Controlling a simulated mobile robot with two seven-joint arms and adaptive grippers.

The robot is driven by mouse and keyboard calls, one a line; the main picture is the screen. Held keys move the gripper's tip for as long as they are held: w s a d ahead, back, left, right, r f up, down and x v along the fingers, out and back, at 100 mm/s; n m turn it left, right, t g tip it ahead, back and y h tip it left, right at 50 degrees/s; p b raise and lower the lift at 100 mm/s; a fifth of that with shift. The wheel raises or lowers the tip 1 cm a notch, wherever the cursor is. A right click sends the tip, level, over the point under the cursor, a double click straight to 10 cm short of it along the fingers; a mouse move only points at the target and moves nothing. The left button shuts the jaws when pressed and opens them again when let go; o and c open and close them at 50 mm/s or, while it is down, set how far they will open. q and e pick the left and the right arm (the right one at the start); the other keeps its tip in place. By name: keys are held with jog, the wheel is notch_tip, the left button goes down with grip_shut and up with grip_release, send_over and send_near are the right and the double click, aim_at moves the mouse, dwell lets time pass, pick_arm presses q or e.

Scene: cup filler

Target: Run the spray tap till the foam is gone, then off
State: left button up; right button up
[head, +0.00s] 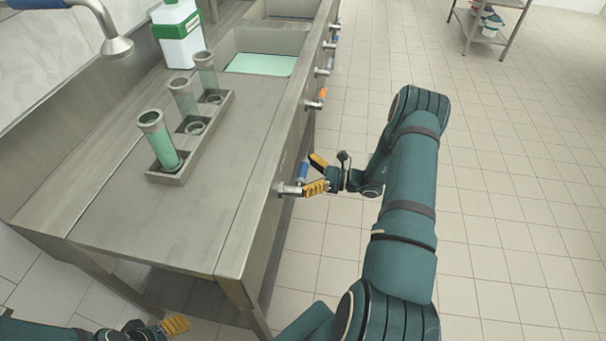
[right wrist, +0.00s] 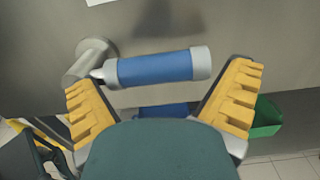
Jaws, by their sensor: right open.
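A blue tap handle (head: 302,172) sticks out from the counter's front on a metal stem. In the right wrist view the blue handle (right wrist: 155,68) lies crosswise between my fingers, apart from both. My right gripper (head: 317,174) is open around it, with yellow fingers on either side. A spray head (head: 117,46) on a blue arm hangs over the counter at upper left; I see no water from it. The near basin holds a pale green surface (head: 262,64); whether it is foam I cannot tell. My left gripper (head: 172,326) is low at bottom left, its opening unclear.
A rack (head: 205,137) with several tubes, one with green liquid, stands on the counter. A white and green bottle (head: 180,38) stands behind it. An orange handle (head: 319,99) and other handles line the counter's front. The tiled floor at right is largely clear.

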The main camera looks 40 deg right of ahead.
jog(key=shift+w+a, duration=0.25)
jog(key=shift+w, duration=0.1)
jog(key=shift+c, duration=0.3)
jog(key=c, duration=1)
